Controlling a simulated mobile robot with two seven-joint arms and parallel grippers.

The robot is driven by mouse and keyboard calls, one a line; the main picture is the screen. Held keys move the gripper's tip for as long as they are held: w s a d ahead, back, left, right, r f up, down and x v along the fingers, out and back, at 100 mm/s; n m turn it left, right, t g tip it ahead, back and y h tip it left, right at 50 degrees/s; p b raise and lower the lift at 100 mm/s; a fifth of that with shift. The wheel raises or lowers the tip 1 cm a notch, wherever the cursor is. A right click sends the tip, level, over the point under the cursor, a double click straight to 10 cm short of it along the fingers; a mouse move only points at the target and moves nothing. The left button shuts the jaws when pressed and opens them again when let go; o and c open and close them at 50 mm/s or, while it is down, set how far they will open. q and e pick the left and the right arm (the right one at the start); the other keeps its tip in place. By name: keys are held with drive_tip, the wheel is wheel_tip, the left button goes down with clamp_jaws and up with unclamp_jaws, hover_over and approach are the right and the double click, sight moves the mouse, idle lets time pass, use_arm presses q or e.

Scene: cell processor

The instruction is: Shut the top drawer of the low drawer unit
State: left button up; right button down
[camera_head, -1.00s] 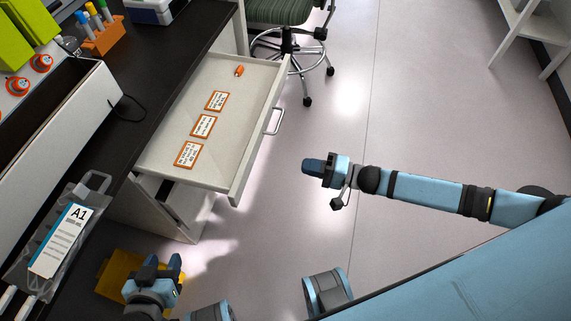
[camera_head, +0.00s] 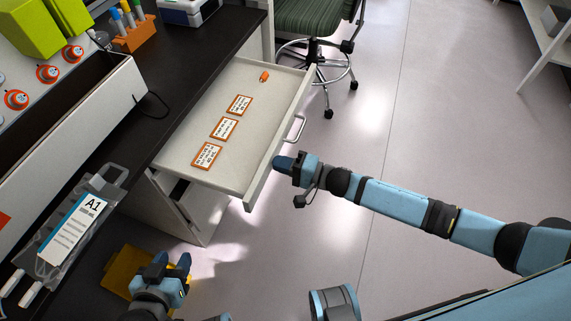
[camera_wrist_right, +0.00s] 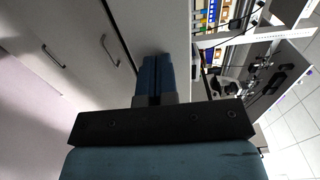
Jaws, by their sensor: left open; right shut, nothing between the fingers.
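The top drawer (camera_head: 232,125) of the low drawer unit (camera_head: 180,218) is pulled well out. Its front panel (camera_head: 279,138) carries a metal handle (camera_head: 295,128). My right gripper (camera_head: 277,162) is shut and empty, its fingertips close to the drawer front below the handle; I cannot tell whether they touch. In the right wrist view, the shut fingers (camera_wrist_right: 155,75) point at a pale panel, with a handle (camera_wrist_right: 110,48) to their left. My left gripper (camera_head: 170,262) is open, at the lower left beside the dark bench, away from the drawer.
Inside the drawer lie several orange-edged cards (camera_head: 223,128) and a small orange item (camera_head: 264,76). The dark bench (camera_head: 190,80) carries a bag labelled A1 (camera_head: 72,228) and an orange tube rack (camera_head: 135,38). A green chair (camera_head: 308,18) stands behind the drawer. Floor to the right is clear.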

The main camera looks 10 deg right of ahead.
use_arm(q)
drive_tip(key=shift+f, duration=0.1)
use_arm(e)
drive_tip(key=b, duration=0.5)
approach(187, 137)
drive_tip(key=x, duration=0.5)
drive_tip(key=shift+a+r, duration=0.2)
drive_tip(key=shift+r, duration=0.05)
drive_tip(key=b+x, duration=0.2)
drive_tip(key=x, duration=0.2)
drive_tip(key=shift+w+a+r, duration=0.1)
drive_tip(key=shift+w, duration=0.1)
drive_tip(key=shift+w+a+r, duration=0.1)
drive_tip(key=shift+w+a, duration=0.05)
drive_tip(key=shift+r, duration=0.25)
use_arm(q)
drive_tip(key=w+d+r+t+h, duration=0.2)
drive_tip(key=d+r+t, duration=0.1)
drive_tip(key=d+r, duration=0.1)
drive_tip(key=shift+r+t+h, duration=0.3)
drive_tip(key=shift+r+h, duration=0.1)
drive_tip(key=shift+r, duration=0.4)
